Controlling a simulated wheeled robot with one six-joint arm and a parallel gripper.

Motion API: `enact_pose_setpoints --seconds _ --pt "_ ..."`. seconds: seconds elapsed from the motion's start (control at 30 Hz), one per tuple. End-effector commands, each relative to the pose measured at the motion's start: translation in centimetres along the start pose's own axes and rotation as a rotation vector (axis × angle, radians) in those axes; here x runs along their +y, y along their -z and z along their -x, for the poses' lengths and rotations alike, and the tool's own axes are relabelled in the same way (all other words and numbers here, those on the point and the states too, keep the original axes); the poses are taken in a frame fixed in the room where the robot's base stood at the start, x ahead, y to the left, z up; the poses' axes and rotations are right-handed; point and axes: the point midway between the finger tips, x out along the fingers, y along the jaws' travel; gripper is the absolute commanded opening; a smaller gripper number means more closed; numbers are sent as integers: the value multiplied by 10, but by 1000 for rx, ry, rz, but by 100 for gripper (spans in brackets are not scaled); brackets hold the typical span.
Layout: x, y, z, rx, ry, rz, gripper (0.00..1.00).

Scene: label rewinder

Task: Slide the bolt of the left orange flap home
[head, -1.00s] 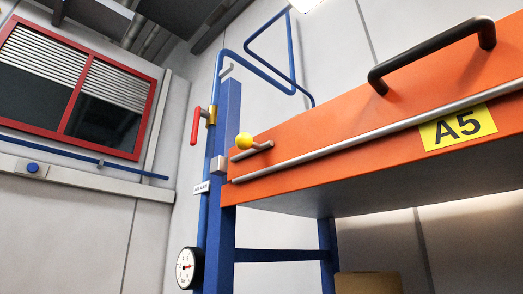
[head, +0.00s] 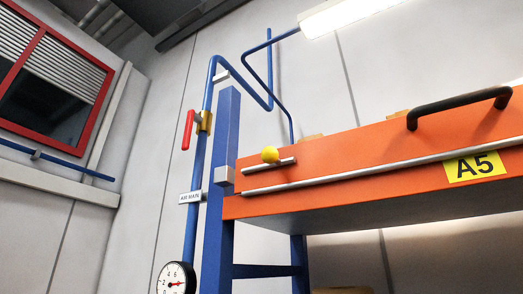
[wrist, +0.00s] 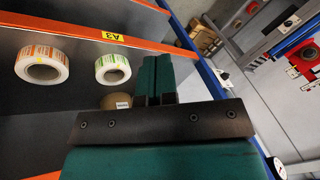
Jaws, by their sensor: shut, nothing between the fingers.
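The orange flap (head: 350,150) marked A5 (head: 475,166) shows in the head view, with a black bar handle (head: 460,106). Near its left end is the bolt, a short grey rod (head: 283,163) with a yellow ball knob (head: 270,155). A grey block (head: 223,176) sits on the blue post (head: 221,130) just left of the flap. The rod's left end looks slightly apart from this block. My gripper (wrist: 153,75) shows only in the wrist view, its teal fingers together and empty. The bolt cannot be made out in the wrist view.
A blue pipe (head: 197,165) with a red lever (head: 188,130) and a gauge (head: 176,280) runs beside the post. The wrist view shows an orange edge marked A3 (wrist: 113,36), label rolls (wrist: 42,65) and a blue rail (wrist: 200,65).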

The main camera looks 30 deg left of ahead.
Motion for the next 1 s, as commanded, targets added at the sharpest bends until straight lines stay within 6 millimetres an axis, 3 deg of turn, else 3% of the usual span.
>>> enact_pose_setpoints --seconds 0.23,0.37,0.47,0.5,0.6,0.7,0.83,0.9,1.0 --pt "0 4 2 13 0 -8 0" --pt "-8 50 23 146 20 -90 0" --pt "-24 117 65 352 101 -224 0" --pt "-35 147 89 444 162 -286 0" --pt "-70 213 160 645 383 -435 0" --pt "-109 255 233 757 657 -545 0" --pt "-154 276 312 772 983 -618 0" --pt "-172 279 341 747 1111 -635 0" --pt "-187 277 367 708 1225 -646 0"
